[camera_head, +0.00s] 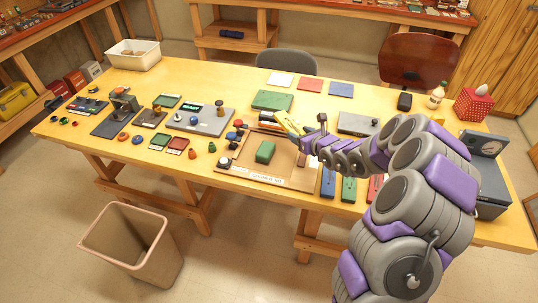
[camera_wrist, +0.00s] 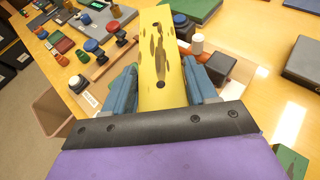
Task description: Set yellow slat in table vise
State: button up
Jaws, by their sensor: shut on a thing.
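The yellow slat (camera_wrist: 153,45) has brown worn patches and small dark holes. It stands up between the two blue-grey fingers of my gripper (camera_wrist: 160,78) in the wrist view, and the fingers are shut on it. In the head view the slat (camera_head: 286,123) shows small at the end of my arm, above the back of a shallow wooden tray (camera_head: 236,174). My gripper (camera_head: 296,132) is partly hidden there. A dark upright device on a dark plate (camera_head: 122,99) at the left of the table may be the table vise; I cannot tell for sure.
A green block (camera_head: 265,152) lies in the tray. Several knobs, small blocks and a grey panel (camera_head: 205,120) fill the table's left half. A green slab (camera_head: 272,100) lies behind the slat. A grey box (camera_head: 357,123) and a dark machine (camera_head: 487,170) stand right. A bin (camera_head: 130,243) is on the floor.

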notch_tip(320, 180, down, 4)
jog(key=b, duration=0.2)
send_over(298, 164)
jog(key=f, duration=0.5)
jog(key=shift+w+d, duration=0.15)
jog(key=shift+w, duration=0.05)
jog(key=f, duration=0.2)
jog(key=f+b, duration=0.1)
jog(key=f, duration=0.1)
jog(key=shift+a+f, duration=0.1)
jog(key=shift+a, duration=0.3)
jog(key=shift+d, duration=0.1)
jog(key=o, duration=1)
jog(key=shift+d, duration=0.2)
jog(key=shift+o, duration=0.5)
jog(key=shift+a, duration=0.1)
jog(key=shift+s, duration=0.1)
